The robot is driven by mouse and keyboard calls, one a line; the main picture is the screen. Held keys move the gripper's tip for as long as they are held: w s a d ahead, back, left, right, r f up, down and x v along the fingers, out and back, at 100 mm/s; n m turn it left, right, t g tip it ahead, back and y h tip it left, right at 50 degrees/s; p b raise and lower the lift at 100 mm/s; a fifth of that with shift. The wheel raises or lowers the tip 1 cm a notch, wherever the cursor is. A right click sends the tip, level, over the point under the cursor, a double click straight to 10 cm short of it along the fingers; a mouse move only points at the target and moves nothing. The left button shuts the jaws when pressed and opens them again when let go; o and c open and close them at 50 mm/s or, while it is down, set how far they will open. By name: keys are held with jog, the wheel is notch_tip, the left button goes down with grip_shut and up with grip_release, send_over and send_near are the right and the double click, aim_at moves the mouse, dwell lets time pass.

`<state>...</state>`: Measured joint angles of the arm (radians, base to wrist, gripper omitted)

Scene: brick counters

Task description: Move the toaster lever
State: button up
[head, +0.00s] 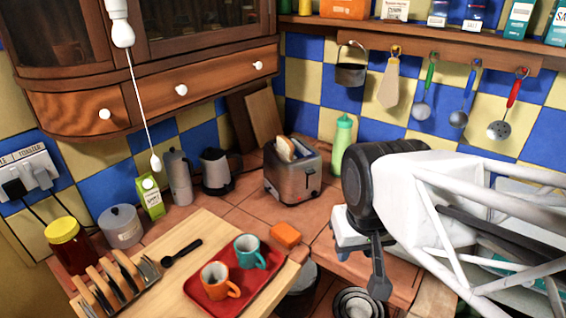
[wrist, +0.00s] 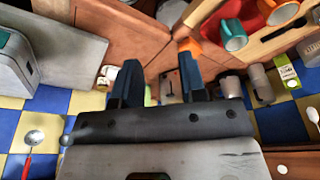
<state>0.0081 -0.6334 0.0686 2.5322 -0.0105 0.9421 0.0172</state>
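The silver toaster (head: 287,185) stands on the tiled counter near the corner, with bread (head: 285,149) sticking up from its top. Its end face towards the right front carries a small lever (head: 310,171) and a small reddish control below it. My gripper (head: 362,256) is to the right and in front of the toaster, apart from it, pointing down. In the wrist view, the two dark fingers of my gripper (wrist: 158,76) are spread with nothing held between them. Part of what seems to be the toaster (wrist: 170,88) shows between the fingers, mostly hidden; the lever cannot be made out there.
A green bottle (head: 341,146) stands right of the toaster, close to my arm. An orange block (head: 286,234) lies in front of it. A red tray (head: 216,302) holds two mugs. Counter between toaster and gripper is clear.

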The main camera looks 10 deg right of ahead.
jog(key=shift+w+r, duration=0.1)
jog(key=shift+w, duration=0.05)
jog(key=c, duration=0.5)
jog(key=shift+w, duration=0.2)
grip_shut()
jog(key=n+g, duration=0.1)
jog(key=n, duration=0.3)
send_over(311, 172)
jog(key=shift+y, duration=0.3)
jog(key=shift+s+d+f, duration=0.15)
jog(key=shift+s+f, duration=0.05)
jog(key=shift+f, duration=0.9)
jog(key=shift+s+d+f, duration=0.1)
jog(key=shift+s+f, duration=0.1)
jog(key=shift+f, duration=0.9)
jog(key=shift+f, duration=0.15)
jog(key=shift+w+a+f, duration=0.1)
jog(key=shift+w+f, duration=0.1)
jog(key=shift+f, duration=1.5)
jog(key=shift+w+a+f, duration=0.1)
jog(key=shift+w+f, duration=0.05)
jog(key=shift+f, duration=1.5)
